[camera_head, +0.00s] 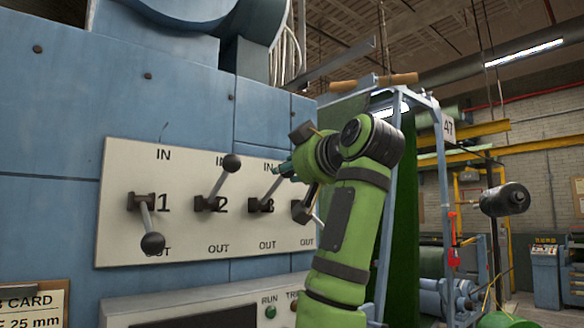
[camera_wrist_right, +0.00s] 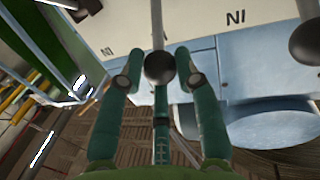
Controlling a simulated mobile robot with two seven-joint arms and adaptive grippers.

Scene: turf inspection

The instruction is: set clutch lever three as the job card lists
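The white lever panel (camera_head: 120,175) on the blue machine has levers marked IN above and OUT below. Lever one (camera_head: 150,240) points down toward OUT; lever two (camera_head: 230,165) points up toward IN. Lever three (camera_head: 263,204) slants up toward IN, its knob hidden by my right gripper (camera_head: 284,169). In the right wrist view, the knob of lever three (camera_wrist_right: 160,67) sits between the spread fingers of the gripper (camera_wrist_right: 160,62), with narrow gaps on both sides. The job card (camera_head: 30,305) is cut off at the lower left; only "CARD" and "25 mm" read clearly. My left gripper is out of view.
A fourth lever (camera_head: 301,211) stands right beside my right arm, partly covered by it. A lower panel has a green RUN button (camera_head: 270,311). The knob of lever two (camera_wrist_right: 305,40) is near the right edge of the wrist view.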

